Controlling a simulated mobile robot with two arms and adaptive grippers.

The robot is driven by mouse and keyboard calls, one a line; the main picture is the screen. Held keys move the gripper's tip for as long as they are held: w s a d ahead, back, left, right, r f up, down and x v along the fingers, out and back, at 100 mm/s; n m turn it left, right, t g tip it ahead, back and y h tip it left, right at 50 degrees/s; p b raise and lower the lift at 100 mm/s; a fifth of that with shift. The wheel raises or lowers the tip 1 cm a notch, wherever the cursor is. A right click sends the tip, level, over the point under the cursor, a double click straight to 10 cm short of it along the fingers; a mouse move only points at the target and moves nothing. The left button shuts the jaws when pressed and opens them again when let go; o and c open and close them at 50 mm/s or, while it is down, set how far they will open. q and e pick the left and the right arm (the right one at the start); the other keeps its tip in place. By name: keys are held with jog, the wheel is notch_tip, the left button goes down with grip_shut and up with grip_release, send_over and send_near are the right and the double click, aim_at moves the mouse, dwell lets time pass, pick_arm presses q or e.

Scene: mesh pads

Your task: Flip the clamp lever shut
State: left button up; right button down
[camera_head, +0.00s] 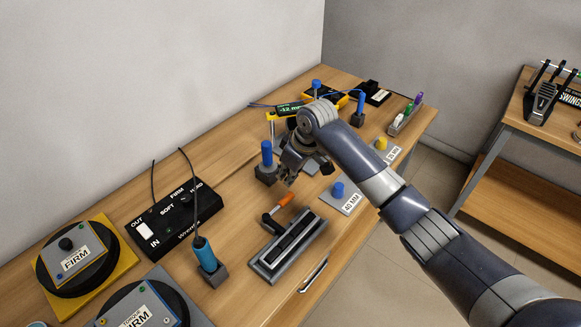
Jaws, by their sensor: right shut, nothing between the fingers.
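The clamp is a grey, long block (287,249) with a dark slot, lying near the table's front edge. Beside its far end is a dark pivot with a lever that has an orange handle (286,199). The lever slants up and right from the pivot. My right gripper (290,180) is just beyond the orange handle, shut and empty, with its fingers pointing down. It looks close to the handle, but I cannot tell whether they touch. My arm hides part of the table behind it. My left gripper is not in view.
A blue-handled tool stands in a dark block (267,177) left of my gripper. A 40 MM plate with a blue knob (338,190) lies to the right.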

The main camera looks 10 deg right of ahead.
jog(key=shift+v, duration=2.1)
